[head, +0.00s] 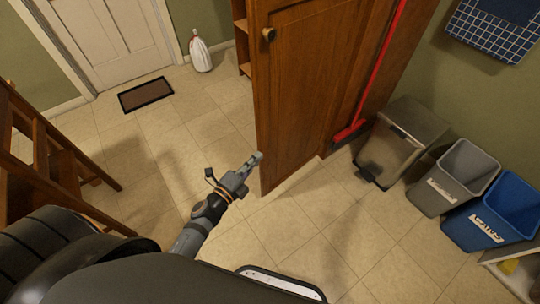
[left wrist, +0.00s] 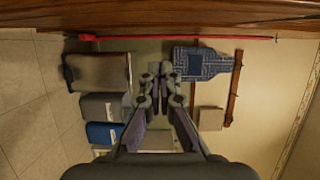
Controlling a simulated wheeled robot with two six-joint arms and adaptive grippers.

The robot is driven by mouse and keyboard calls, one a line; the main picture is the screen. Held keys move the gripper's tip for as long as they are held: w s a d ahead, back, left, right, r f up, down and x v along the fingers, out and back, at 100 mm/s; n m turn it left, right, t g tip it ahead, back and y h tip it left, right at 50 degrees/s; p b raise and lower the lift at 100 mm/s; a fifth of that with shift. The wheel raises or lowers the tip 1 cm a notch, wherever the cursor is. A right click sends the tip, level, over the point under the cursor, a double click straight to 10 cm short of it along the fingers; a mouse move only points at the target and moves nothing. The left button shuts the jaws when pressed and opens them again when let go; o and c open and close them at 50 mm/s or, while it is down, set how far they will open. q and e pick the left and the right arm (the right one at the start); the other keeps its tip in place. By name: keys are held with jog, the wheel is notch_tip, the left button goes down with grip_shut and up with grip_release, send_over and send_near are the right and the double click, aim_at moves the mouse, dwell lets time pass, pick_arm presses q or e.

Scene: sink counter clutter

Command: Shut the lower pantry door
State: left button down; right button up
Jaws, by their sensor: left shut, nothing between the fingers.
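The lower pantry door (head: 310,85) is a brown wooden panel standing open, with a round knob (head: 268,34) near its left edge. Pantry shelves (head: 242,45) show beyond that edge. My left gripper (head: 256,158) is shut and empty, with its tips by the lower left edge of the door; I cannot tell whether they touch it. In the left wrist view the gripper's fingers (left wrist: 160,72) are together, and a brown wooden surface (left wrist: 170,14), likely the door, runs across the top. My right gripper is not in view.
A red broom (head: 372,75), a metal bin (head: 398,138), a grey bin (head: 452,178) and a blue bin (head: 495,212) stand to the right. A wooden step stool (head: 50,150) is at the left. The middle floor is clear.

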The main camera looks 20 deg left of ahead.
aim_at(265, 131)
pick_arm(q)
jog(key=w, duration=0.5)
jog(key=w+p, duration=0.1)
jog(key=w, duration=0.5)
jog(key=shift+w+d+r, duration=0.1)
jog(key=shift+w+d, duration=0.1)
jog(key=shift+w+a, duration=0.25)
jog(key=shift+a, duration=0.15)
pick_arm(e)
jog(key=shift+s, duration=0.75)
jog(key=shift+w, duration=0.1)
